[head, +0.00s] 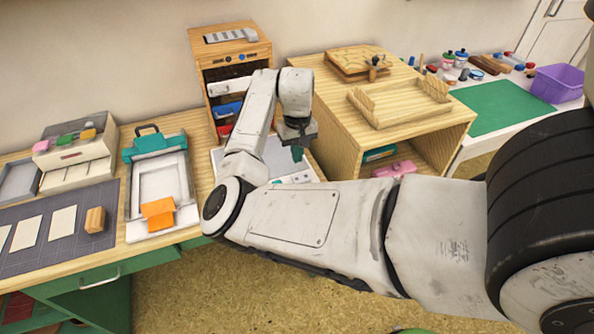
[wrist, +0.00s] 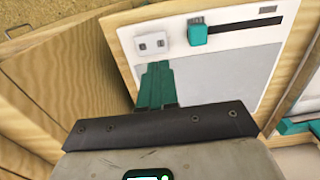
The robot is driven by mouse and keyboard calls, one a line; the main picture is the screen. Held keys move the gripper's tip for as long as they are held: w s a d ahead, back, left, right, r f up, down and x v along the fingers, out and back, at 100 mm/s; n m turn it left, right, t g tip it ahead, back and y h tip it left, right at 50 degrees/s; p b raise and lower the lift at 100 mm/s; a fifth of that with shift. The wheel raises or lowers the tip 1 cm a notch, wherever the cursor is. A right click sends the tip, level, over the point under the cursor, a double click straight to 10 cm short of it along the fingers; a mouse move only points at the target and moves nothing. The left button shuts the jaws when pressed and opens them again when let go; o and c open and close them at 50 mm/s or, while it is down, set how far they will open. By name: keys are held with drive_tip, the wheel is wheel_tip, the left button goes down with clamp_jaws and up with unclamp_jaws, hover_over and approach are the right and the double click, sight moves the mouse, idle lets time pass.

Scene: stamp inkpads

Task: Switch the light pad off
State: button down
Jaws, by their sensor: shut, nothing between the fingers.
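The light pad (head: 275,160) is a white-framed panel with a pale grey surface, partly hidden by my arm in the head view. The wrist view shows its grey surface (wrist: 225,78) from close up. My gripper (head: 297,154) is over the pad. Its teal fingers (wrist: 158,68) are shut, empty, and point towards the switch plate. I cannot tell whether they touch the pad.
A wooden cabinet (head: 232,50) with coloured items stands behind the pad, and a wooden shelf unit (head: 440,127) stands to its right. A white press with a teal bar (head: 158,143) and an orange piece (head: 158,213) is at the left.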

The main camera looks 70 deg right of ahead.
sight(297, 178)
wheel_tip(297, 178, down, 7)
drive_tip(key=shift+f, duration=0.15)
idle(0.5)
